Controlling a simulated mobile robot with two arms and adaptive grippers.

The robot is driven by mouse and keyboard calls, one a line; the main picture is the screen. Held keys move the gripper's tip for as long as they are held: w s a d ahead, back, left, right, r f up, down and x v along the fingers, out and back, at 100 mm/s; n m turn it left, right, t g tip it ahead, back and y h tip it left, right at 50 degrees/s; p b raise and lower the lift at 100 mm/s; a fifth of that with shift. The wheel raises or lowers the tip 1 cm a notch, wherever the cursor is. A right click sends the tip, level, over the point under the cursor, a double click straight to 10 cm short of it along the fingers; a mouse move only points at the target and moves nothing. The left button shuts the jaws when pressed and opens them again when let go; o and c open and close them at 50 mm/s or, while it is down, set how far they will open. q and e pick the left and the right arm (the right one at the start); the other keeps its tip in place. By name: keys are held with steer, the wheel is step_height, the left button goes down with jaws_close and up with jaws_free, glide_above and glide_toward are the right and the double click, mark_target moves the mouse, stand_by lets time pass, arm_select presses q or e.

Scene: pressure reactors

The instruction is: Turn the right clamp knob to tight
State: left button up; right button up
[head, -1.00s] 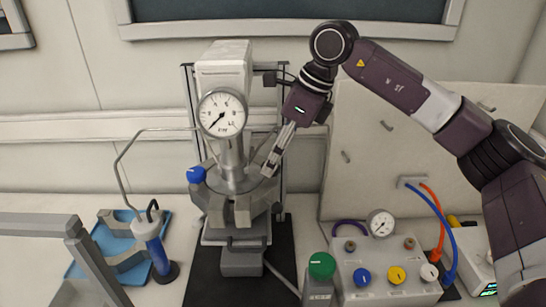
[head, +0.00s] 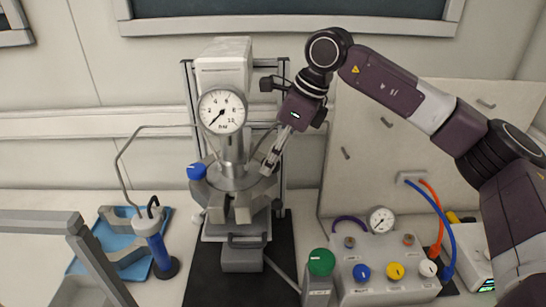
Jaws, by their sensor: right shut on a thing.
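The pressure reactor (head: 222,85) stands left of the middle, with a round pressure gauge (head: 221,112) on its front. A grey clamp ring (head: 228,205) surrounds the vessel head. A blue clamp knob (head: 197,171) shows on the ring's left side. My right gripper (head: 268,168) reaches down from the upper right to the ring's right side. It is shut on the right clamp knob, which its fingers hide, so the knob's angle cannot be read. My left gripper is not in view.
A control box (head: 385,258) with several coloured knobs and a small gauge stands at the lower right, beside a green-topped knob unit (head: 321,262). A blue tray (head: 92,246) and a blue cylinder (head: 158,250) are at the left. A pale panel (head: 365,130) stands behind my right arm.

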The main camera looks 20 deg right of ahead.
steer(key=shift+a+f+m+t+h+b, duration=0.15)
steer(key=shift+m+t+h+b, duration=0.35)
steer(key=shift+m+b, duration=1.2)
steer(key=m+b, duration=0.2)
steer(key=shift+m+t+h, duration=0.3)
steer(key=shift+h, duration=0.1)
steer(key=shift+r+m+h+b, duration=0.2)
steer(key=shift+m+h+b, duration=0.1)
steer(key=shift+m+b, duration=0.35)
steer(key=o, duration=1.2)
steer(key=shift+s, duration=0.1)
steer(key=shift+c, duration=0.2)
